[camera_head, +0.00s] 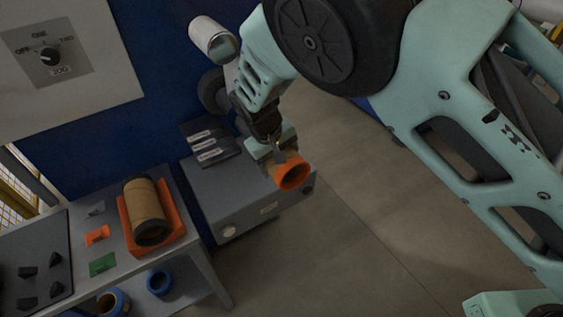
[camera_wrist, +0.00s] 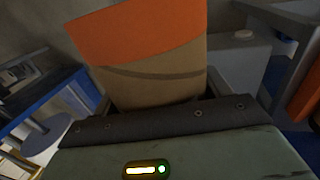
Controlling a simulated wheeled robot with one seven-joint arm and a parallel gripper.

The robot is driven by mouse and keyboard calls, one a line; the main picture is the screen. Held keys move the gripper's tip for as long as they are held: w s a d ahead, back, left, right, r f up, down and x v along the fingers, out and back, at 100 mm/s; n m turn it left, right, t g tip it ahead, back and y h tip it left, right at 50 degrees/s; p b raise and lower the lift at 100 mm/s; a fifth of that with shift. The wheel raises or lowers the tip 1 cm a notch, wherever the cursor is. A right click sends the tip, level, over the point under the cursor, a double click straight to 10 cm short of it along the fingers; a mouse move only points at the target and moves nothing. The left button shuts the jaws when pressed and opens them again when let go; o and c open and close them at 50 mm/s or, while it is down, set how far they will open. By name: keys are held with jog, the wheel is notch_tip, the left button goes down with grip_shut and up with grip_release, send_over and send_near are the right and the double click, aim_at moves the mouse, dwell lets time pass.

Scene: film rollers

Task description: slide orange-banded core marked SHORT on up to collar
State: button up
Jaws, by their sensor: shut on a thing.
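My gripper (camera_head: 270,152) is shut on a brown cardboard core with an orange band (camera_head: 292,174). In the head view its open orange end faces down and to the right, above the grey cabinet. In the wrist view the held core (camera_wrist: 152,80) fills the upper middle, with the orange band at its far end. No SHORT marking is readable. A pale metal cylinder (camera_head: 212,40) sticks out near the blue wall, up and left of my gripper and apart from the core. A dark round part (camera_head: 212,90) is below it, partly behind my arm. I cannot identify the collar.
Another brown core (camera_head: 147,207) lies in an orange cradle (camera_head: 170,246) on the grey table. Orange and green cards are beside it. Blue-ended cores (camera_head: 160,282) are below the table. A grey cabinet (camera_head: 215,196) stands beneath my gripper. The floor to the right is clear.

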jog(key=shift+w+a, duration=0.6)
jog(key=shift+w, duration=0.25)
jog(key=shift+w+a+b, duration=0.3)
jog(key=shift+w+a, duration=0.2)
jog(key=shift+w, duration=0.25)
jog(key=shift+w+a+b, duration=0.3)
jog(key=shift+w+a, duration=0.15)
jog(key=shift+w, duration=0.25)
